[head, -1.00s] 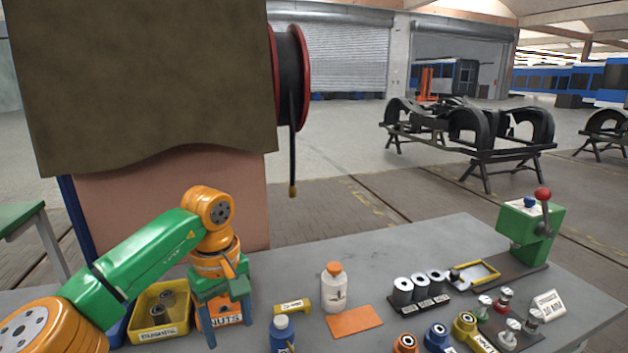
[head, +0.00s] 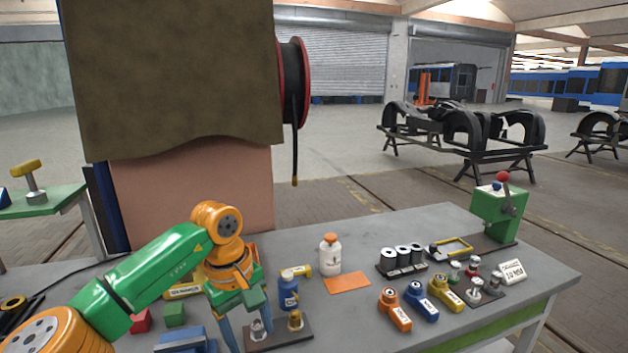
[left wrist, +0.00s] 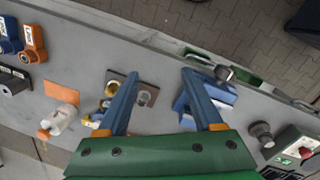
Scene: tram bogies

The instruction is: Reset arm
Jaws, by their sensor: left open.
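My left arm comes in from the left in the head view, bent at an orange joint. Its gripper (head: 248,322) points down over the front of the grey workbench (head: 450,225), with its blue fingers apart. My right gripper is not in view.
A blue bottle (head: 288,292) stands close to the gripper, with a white bottle (head: 330,258) and an orange mat (head: 346,284) beyond. Black rollers (head: 402,262), coloured tagged parts (head: 395,312) and a green lever press (head: 498,215) stand farther right. A blue block (left wrist: 222,93) lies right of the fingers.

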